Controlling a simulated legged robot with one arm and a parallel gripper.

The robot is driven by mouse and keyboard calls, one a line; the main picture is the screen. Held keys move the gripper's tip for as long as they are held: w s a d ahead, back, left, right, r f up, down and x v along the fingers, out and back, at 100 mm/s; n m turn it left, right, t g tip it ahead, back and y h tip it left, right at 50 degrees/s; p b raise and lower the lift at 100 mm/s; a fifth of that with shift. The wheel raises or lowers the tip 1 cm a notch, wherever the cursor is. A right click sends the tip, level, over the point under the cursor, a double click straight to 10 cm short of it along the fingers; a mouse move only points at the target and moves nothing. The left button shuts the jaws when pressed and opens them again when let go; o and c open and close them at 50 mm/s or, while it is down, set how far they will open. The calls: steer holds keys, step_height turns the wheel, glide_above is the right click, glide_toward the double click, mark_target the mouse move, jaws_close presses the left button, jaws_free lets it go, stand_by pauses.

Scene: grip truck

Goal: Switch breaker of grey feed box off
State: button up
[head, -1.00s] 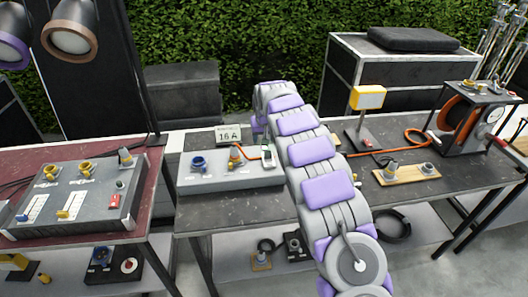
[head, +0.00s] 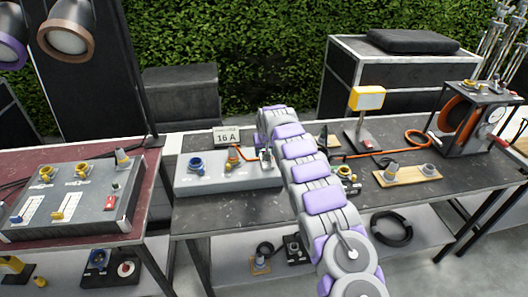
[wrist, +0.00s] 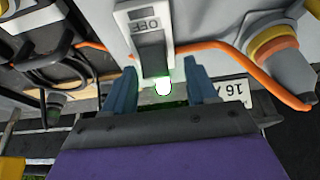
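The grey feed box (head: 225,186) lies on the middle table. It has a blue socket (head: 196,164) and an orange connector (head: 233,159) on top. Its white breaker (wrist: 144,35) shows in the wrist view, with a grey lever marked OFF, seen upside down. A bright green-white spot shows between the fingertips. I cannot tell whether a finger touches the breaker.
A 16 A sign (head: 227,135) stands behind the box. An orange cable (wrist: 210,46) runs close by the breaker. To the right are a yellow lamp (head: 368,98), a wooden board with connectors (head: 408,175) and a cable reel (head: 465,125). Another grey panel (head: 75,205) is at left.

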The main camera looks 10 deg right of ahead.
steer(key=shift+d+r, duration=0.1)
steer(key=shift+d, duration=0.7)
steer(key=shift+c, duration=0.3)
steer(key=shift+a, duration=0.9)
steer(key=c, duration=0.5)
steer(key=shift+c, duration=1.2)
steer(key=shift+d, duration=0.5)
steer(key=shift+c, duration=1.3)
steer(key=shift+a, duration=0.1)
